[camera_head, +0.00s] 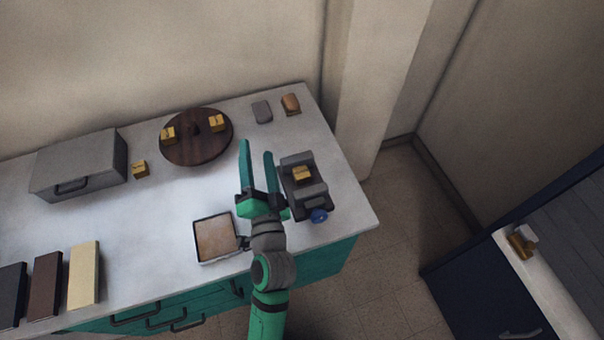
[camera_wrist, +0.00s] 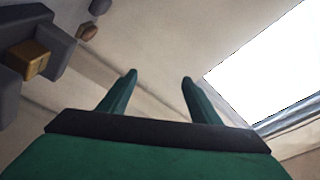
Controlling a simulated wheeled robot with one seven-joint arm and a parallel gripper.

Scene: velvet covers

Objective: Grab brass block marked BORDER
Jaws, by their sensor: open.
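Several small brass blocks are in the head view, and I cannot read any marking on them. Two sit on a round dark wooden turntable, one at its left (camera_head: 168,135) and one at its right (camera_head: 216,123). Another brass block (camera_head: 140,169) lies on the counter beside the grey box. One more brass block (camera_head: 300,174) sits in a dark grey vise; it also shows at the left of the wrist view (camera_wrist: 27,60). My gripper (camera_head: 256,148) is open and empty, raised above the counter between the turntable and the vise.
The turntable (camera_head: 192,153) stands at the back of the white counter. The vise (camera_head: 314,194) has a blue knob. A grey box (camera_head: 75,172), a shallow tray (camera_head: 217,239) and upright-coloured slabs (camera_head: 84,275) occupy the left and front. Grey (camera_head: 262,111) and brown (camera_head: 290,104) pieces lie at the back right.

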